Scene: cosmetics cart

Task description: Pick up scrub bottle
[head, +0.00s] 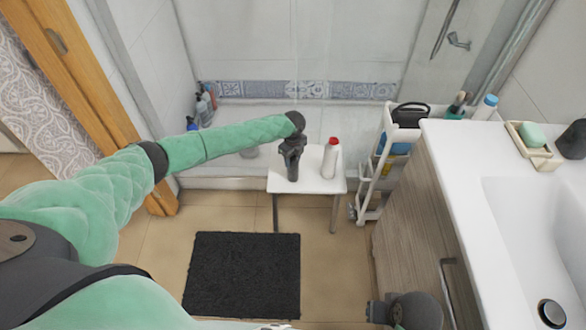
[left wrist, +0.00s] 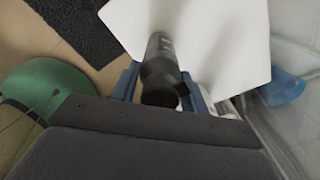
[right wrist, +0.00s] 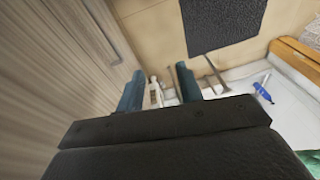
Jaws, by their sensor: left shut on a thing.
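A dark grey bottle (head: 292,171) is at the white stool (head: 322,185), over the left part of its top. It appears upright; I cannot tell whether its base touches the stool. My left gripper (head: 292,147) is shut on this bottle from above. The left wrist view shows the bottle (left wrist: 160,62) between the two blue fingers, with the stool top behind it; no label can be read. A white bottle with a red cap (head: 331,159) stands on the stool, to the right of my gripper. My right gripper (right wrist: 158,90) is open and empty, near the cabinet.
A white slim cart (head: 370,187) with bottles stands right of the stool. The sink counter (head: 465,160) fills the right side. A black mat (head: 243,274) lies on the floor in front. The bathtub edge is behind the stool, with several bottles (head: 205,104) at its left.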

